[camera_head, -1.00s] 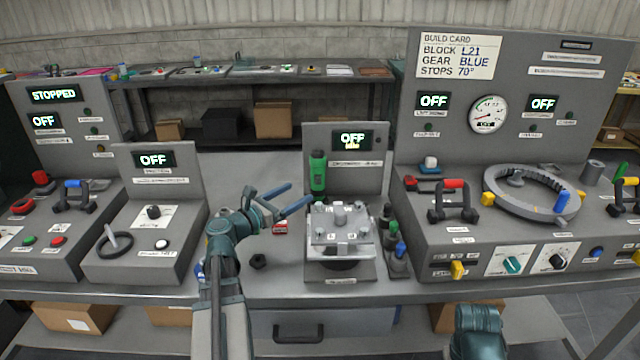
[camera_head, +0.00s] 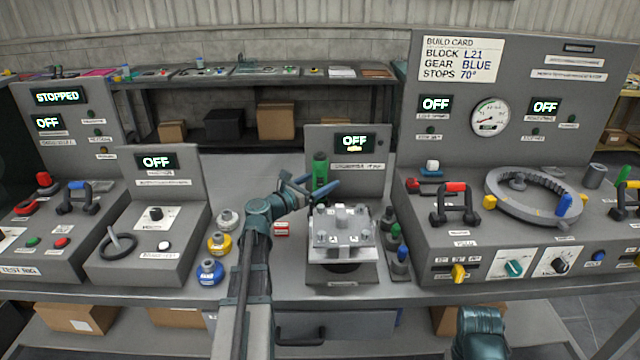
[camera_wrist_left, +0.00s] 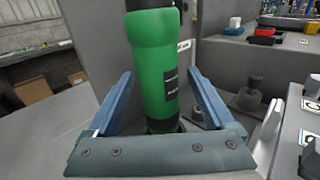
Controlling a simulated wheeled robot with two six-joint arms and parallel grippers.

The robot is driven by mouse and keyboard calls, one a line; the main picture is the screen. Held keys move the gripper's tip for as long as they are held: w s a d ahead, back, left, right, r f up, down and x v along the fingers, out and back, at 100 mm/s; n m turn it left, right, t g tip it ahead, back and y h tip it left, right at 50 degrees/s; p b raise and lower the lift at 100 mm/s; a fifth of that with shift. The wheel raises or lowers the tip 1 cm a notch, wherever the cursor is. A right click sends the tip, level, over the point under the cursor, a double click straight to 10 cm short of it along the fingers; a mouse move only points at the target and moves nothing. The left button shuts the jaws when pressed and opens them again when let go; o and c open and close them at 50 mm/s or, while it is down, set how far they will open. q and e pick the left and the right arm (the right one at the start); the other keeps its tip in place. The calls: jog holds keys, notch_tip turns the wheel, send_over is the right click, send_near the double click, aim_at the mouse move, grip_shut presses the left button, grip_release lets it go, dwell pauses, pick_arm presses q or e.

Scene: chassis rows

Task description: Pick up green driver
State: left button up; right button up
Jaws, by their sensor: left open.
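The green driver (camera_head: 320,169) stands upright behind the grey metal fixture (camera_head: 343,228) at the middle of the bench. In the left wrist view the driver (camera_wrist_left: 155,65) rises between the two blue fingers, with a dark label on its side and a dark top. My left gripper (camera_head: 311,188) is open, its fingers on either side of the driver. I see a gap between each finger and the driver in the wrist view. The driver's lower end is hidden by the gripper and fixture. Of my right arm only a teal link shows at the bottom; its gripper is out of view.
Yellow (camera_head: 219,243), blue (camera_head: 209,271) and grey round pieces stand left of my left arm. The metal fixture is close in front of the driver. A panel with an OFF display (camera_head: 356,142) rises behind it. Small coloured pegs (camera_head: 400,252) stand to the right.

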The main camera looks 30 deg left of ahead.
pick_arm(q)
jog(key=x, duration=0.3)
jog(key=shift+a, duration=0.1)
grip_shut()
